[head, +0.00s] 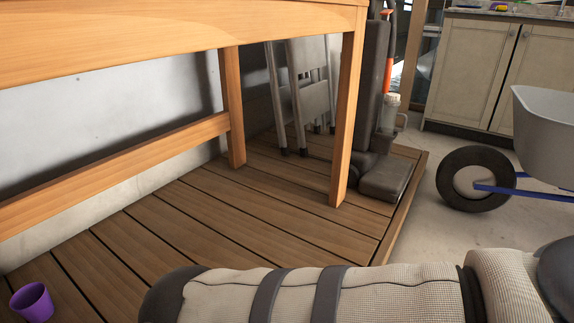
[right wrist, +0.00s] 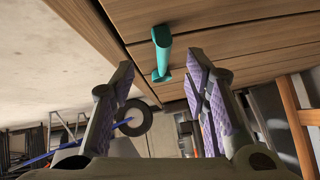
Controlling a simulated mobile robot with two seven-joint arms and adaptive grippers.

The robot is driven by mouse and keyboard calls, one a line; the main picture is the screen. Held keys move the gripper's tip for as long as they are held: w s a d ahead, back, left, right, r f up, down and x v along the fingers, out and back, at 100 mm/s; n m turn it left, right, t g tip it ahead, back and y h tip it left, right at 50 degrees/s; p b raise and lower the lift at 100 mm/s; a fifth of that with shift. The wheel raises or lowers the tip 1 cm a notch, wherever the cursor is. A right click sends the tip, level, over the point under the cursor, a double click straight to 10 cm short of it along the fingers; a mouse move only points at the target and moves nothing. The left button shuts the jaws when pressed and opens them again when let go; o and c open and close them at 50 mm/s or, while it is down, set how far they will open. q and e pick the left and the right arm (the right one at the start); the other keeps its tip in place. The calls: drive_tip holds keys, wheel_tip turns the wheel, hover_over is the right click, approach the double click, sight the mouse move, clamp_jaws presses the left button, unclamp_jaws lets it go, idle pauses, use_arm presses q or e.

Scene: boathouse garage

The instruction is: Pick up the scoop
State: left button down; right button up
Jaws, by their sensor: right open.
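A teal piece with a rounded shaft and a wider foot, which looks like the scoop (right wrist: 163,52), shows in the right wrist view against the wooden deck boards. My right gripper (right wrist: 161,62) is open, with purple-padded fingers on either side of the scoop's line in the picture. The scoop lies beyond the fingertips or near them; I cannot tell the exact gap. Nothing is held between the fingers. The scoop does not show in the head view. My left gripper is in neither view.
A wooden table (head: 345,120) stands on the slatted deck (head: 250,195). A purple cup (head: 32,302) is at lower left. A wheelbarrow (head: 545,135) stands on the concrete at right. A strapped beige cylinder (head: 400,292) blocks the bottom of the head view.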

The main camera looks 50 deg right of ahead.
drive_tip(key=shift+x, duration=0.85)
drive_tip(key=b+x, duration=0.2)
drive_tip(key=x, duration=0.3)
drive_tip(key=shift+w+r, duration=0.1)
drive_tip(key=shift+r, duration=0.2)
clamp_jaws()
